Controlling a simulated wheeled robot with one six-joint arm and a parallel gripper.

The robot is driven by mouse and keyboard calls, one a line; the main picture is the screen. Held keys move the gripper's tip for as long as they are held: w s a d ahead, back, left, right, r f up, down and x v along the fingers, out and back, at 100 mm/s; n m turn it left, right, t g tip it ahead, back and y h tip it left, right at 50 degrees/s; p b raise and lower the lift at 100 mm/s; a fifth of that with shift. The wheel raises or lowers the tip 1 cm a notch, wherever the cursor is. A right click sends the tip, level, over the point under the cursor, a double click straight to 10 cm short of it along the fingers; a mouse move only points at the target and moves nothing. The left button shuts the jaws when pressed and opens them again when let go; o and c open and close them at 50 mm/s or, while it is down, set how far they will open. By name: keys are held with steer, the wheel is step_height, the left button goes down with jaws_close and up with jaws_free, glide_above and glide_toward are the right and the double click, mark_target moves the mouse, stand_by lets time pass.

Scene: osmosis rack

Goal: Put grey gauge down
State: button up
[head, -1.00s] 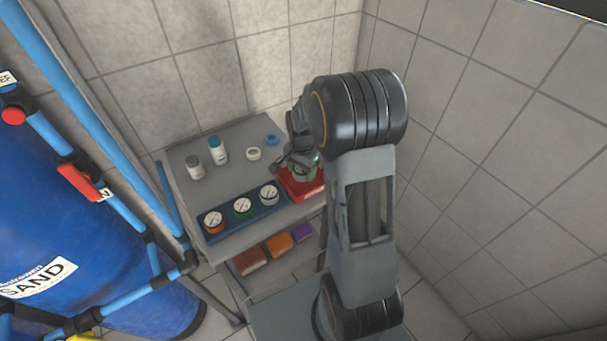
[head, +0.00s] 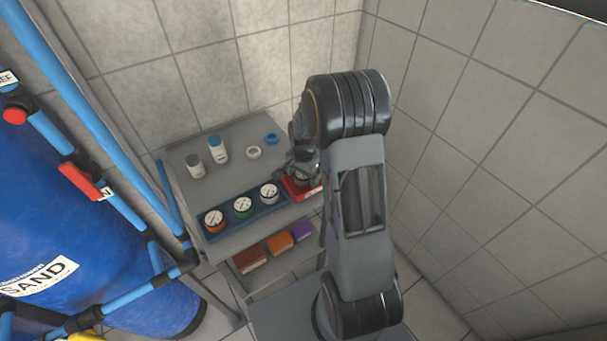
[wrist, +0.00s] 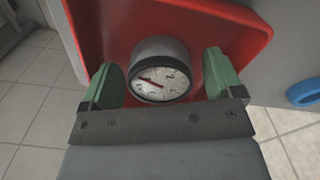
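The grey gauge (wrist: 161,70), with a round white dial and a red needle, is in the red tray (wrist: 226,27) in the wrist view. My gripper (wrist: 165,82) has its two green-padded fingers spread on either side of the gauge. Gaps show between the pads and the gauge, so the gripper looks open. In the head view my gripper (head: 302,174) is low over the red tray (head: 311,191) at the right end of the cart top and mostly hides what is in it.
A blue holder (head: 232,227) left of the red tray carries an orange gauge (head: 214,220), a green gauge (head: 243,206) and a pale-rimmed gauge (head: 269,193). Two bottles (head: 217,150), a white ring (head: 254,153) and a blue ring (head: 271,139) stand behind. Tiled walls are close.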

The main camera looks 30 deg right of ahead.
steer(key=shift+r, duration=0.1)
step_height(320, 180, up, 11)
steer(key=s+a+r+n+t, duration=0.2)
steer(key=s+a+r+n, duration=0.2)
steer(key=s+n, duration=0.2)
steer(key=s+a+r+n+t, duration=0.2)
steer(key=s+a+r+n, duration=0.2)
steer(key=s, duration=0.6)
steer(key=shift+a+n, duration=0.65)
steer(key=shift+n, duration=0.55)
